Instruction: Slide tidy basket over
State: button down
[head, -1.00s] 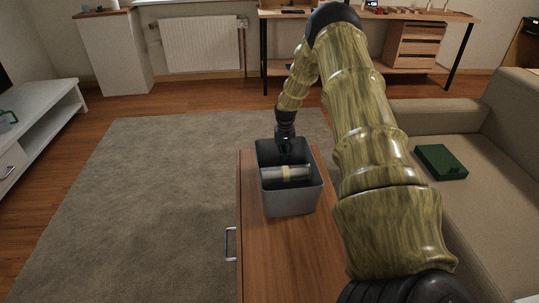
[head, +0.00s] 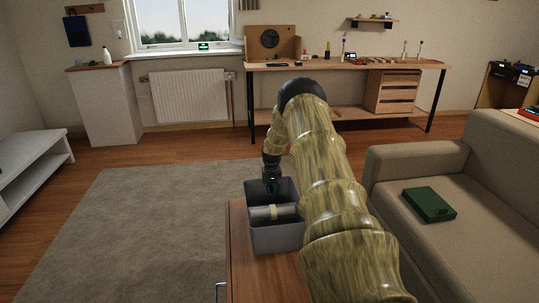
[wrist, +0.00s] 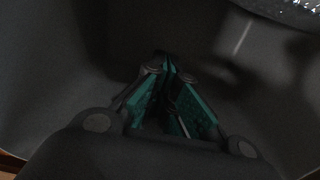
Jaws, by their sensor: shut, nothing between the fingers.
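The tidy basket (head: 278,238) is a grey, open-topped bin standing upright on the far end of a wooden cabinet top (head: 262,272). A pale roll with a tan band (head: 268,213) lies across inside it. My gripper (head: 272,190) points down into the basket at its back part, behind the roll. In the wrist view my gripper (wrist: 168,72) shows its green-padded fingers meeting at the tips, with nothing between them. The dark basket wall (wrist: 60,85) surrounds them there. I cannot tell whether the fingers touch the wall.
My arm covers the area right of the basket. A beige sofa (head: 415,163) with a green box (head: 429,205) stands to the right. A grey rug (head: 140,230) lies left of the cabinet. A workbench (head: 345,65) and a radiator (head: 188,97) are at the back.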

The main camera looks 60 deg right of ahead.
jog(key=shift+a, duration=0.1)
jog(key=shift+s+a+r+p, duration=0.15)
jog(key=shift+s+a+p, duration=0.25)
jog(key=shift+s+p, duration=0.25)
jog(key=shift+s+a+p, duration=0.55)
jog(key=shift+a+p, duration=0.25)
jog(key=shift+p, duration=0.15)
jog(key=shift+a+r, duration=0.2)
jog(key=shift+r, duration=0.1)
notch_tip(320, 180, up, 9)
jog(key=shift+s+p, duration=0.15)
jog(key=shift+p, duration=0.2)
jog(key=shift+d+f, duration=0.1)
